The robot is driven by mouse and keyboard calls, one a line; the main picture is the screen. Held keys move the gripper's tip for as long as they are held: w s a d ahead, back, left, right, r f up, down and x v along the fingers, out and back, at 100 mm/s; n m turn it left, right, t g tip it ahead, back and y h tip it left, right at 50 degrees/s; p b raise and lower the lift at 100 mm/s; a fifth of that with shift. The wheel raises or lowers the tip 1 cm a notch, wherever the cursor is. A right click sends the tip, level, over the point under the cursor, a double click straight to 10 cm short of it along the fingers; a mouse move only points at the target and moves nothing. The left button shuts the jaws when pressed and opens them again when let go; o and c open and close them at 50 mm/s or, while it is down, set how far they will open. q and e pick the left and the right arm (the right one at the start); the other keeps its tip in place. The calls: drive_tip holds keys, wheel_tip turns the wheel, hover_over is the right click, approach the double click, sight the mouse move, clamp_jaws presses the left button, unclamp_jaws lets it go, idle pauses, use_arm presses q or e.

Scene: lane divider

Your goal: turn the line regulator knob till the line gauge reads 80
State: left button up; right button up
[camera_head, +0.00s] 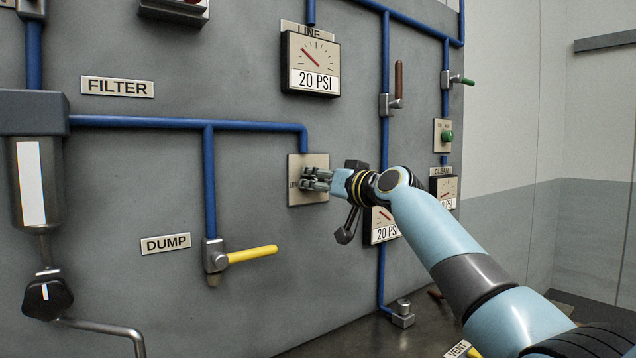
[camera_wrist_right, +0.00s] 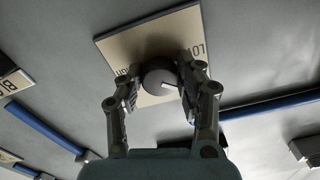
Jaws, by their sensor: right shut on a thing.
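The line gauge (camera_head: 311,63) hangs on the grey panel in the head view, with its red needle and a readout of 20 PSI. Below it is a beige plate (camera_head: 307,165) partly covered by my right gripper (camera_head: 308,180). In the right wrist view a dark round knob (camera_wrist_right: 160,80) with a white mark sits on the beige plate (camera_wrist_right: 125,45). My right gripper (camera_wrist_right: 162,90) is shut on this knob, with one finger on each side. My left gripper is not in the head view.
A DUMP valve with a yellow lever (camera_head: 252,254) is at lower left of the plate. A second gauge (camera_head: 384,226) reading 20 PSI is partly behind my right arm. Blue pipes (camera_head: 209,180) run along the panel. A filter (camera_head: 37,180) stands at far left.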

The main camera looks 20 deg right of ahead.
drive_tip(key=shift+c, duration=1)
